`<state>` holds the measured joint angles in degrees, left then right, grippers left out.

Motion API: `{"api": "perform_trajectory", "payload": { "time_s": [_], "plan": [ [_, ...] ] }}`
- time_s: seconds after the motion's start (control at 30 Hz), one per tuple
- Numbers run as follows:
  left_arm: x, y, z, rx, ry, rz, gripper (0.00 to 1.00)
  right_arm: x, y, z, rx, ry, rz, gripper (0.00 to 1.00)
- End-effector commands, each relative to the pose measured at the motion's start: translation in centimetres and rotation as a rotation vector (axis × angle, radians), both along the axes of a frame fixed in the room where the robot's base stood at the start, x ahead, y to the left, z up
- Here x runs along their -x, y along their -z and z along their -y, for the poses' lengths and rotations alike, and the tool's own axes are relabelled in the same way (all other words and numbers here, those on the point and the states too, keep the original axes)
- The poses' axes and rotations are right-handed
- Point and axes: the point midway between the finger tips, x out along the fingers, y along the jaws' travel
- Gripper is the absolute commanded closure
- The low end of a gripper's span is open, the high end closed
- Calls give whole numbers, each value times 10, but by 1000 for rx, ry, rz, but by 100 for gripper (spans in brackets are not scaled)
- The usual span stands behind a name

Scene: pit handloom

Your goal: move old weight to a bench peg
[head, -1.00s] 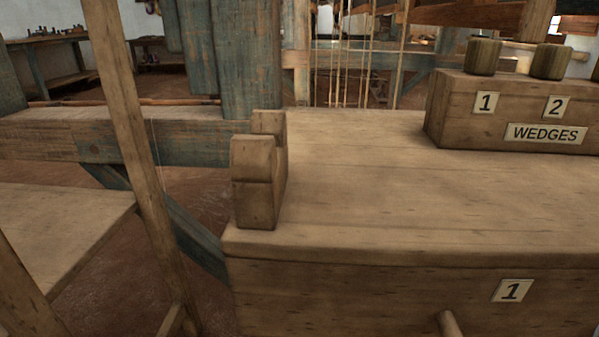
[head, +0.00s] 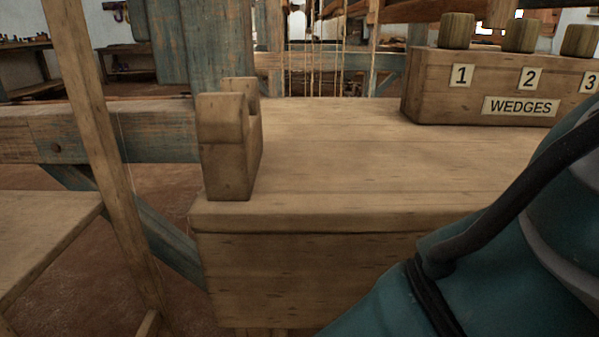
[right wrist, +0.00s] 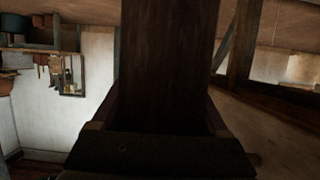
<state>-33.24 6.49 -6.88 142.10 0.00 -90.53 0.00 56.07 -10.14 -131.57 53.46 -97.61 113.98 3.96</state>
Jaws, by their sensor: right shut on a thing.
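In the right wrist view my right gripper (right wrist: 162,112) is shut on a dark brown, straight-sided thing, the old weight (right wrist: 166,62). It fills the middle of that view, is in deep shadow, and its far end runs out of the top of the picture. The wooden bench (head: 330,180) spans the middle of the head view. My teal right arm crosses its front at the lower right and hides the right part of the front face, where no peg shows now. My right gripper and the weight are not in the head view. My left gripper is in neither view.
A wooden box marked WEDGES (head: 430,85) stands on the bench at the back right, with round wooden pieces on top. A notched wooden bracket (head: 228,150) stands at the bench's left end. A slanted wooden post (head: 100,150) rises further left. The bench top between is clear.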

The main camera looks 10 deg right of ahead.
Motion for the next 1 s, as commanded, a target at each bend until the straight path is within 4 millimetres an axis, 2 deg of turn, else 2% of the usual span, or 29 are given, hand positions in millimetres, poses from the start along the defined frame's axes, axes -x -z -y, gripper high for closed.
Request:
{"api": "perform_trajectory", "payload": {
  "time_s": [1.0],
  "plan": [
    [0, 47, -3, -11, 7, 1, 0, -68, 5, 17, 2, 2, 1, 100]
  ]
}}
